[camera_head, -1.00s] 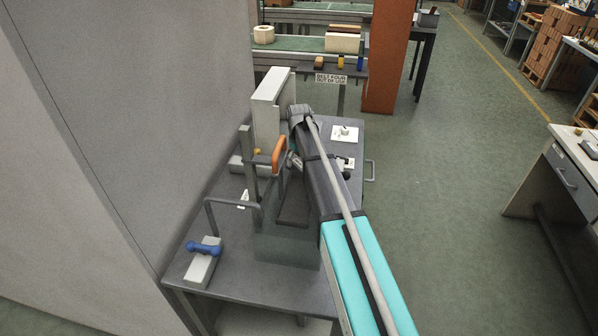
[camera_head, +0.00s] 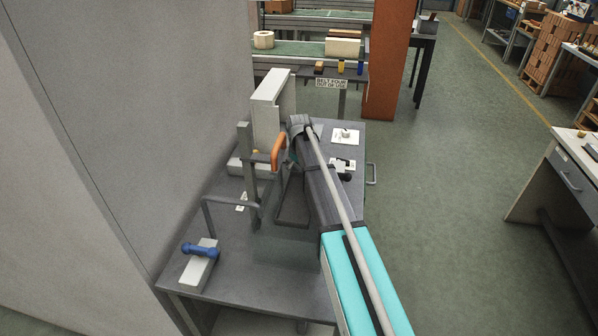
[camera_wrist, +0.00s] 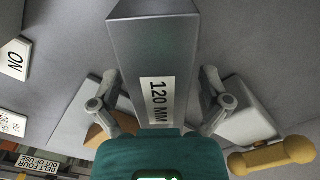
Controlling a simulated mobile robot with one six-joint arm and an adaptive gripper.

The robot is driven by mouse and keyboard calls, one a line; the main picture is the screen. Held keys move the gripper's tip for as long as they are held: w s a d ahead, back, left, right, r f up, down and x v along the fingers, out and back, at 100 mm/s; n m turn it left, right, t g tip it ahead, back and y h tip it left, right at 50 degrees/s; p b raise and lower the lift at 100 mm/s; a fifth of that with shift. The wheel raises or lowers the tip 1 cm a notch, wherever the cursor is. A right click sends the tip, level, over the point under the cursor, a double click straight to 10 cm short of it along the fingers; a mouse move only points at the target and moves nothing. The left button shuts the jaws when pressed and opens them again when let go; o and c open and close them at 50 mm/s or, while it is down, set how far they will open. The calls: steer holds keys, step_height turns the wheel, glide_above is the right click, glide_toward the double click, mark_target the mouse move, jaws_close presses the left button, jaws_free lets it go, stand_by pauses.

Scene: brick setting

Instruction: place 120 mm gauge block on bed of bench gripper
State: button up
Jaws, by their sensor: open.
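The gauge block (camera_wrist: 154,45) is a grey bar with a white "120 MM" label, filling the middle of the wrist view. My gripper (camera_wrist: 159,78) is open, with one finger on each side of the block; I cannot tell whether either finger touches it. In the head view my own arm covers the gripper, and I cannot make out the block there. A grey upright (camera_head: 246,165) with an orange handle (camera_head: 278,151) stands left of my arm on the bench. I cannot tell for sure which fixture is the bench gripper.
The grey bench (camera_head: 240,275) carries a pale block with a blue handle (camera_head: 200,251), a bent rail (camera_head: 206,220) and a tall white housing (camera_head: 268,105). A yellow handle (camera_wrist: 272,157) shows at lower right in the wrist view. Open floor (camera_head: 440,180) lies to the right.

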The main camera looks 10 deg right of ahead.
jaws_close()
stand_by(0.5)
steer(key=shift+r, duration=0.15)
step_height(320, 180, up, 10)
steer(key=p, duration=1)
stand_by(0.7)
